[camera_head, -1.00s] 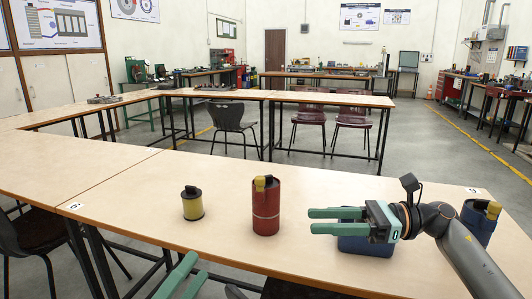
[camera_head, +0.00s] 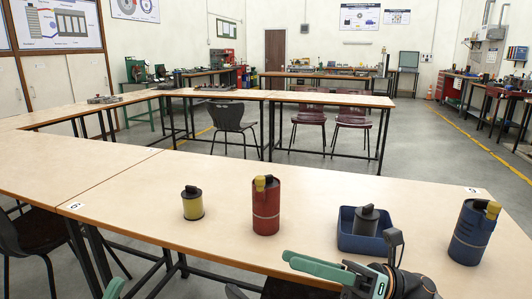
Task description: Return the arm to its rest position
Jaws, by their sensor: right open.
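My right gripper (camera_head: 318,268) is at the bottom edge of the head view, in front of the table's near side. It is open with nothing between its fingers; its lower part is cut off by the frame. Only a small green tip of my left gripper (camera_head: 112,289) shows at the bottom left, so its opening cannot be read. A blue tray (camera_head: 358,244) stands on the table behind the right gripper, holding a dark grey cylindrical part (camera_head: 366,222) with a knob on top.
On the table (camera_head: 130,220) stand a short yellow canister (camera_head: 193,208) with a dark top, a tall red canister (camera_head: 266,209) with a yellow cap, and a blue canister (camera_head: 470,236) with a yellow cap at right. The table's left part is clear. Chairs stand below and beyond.

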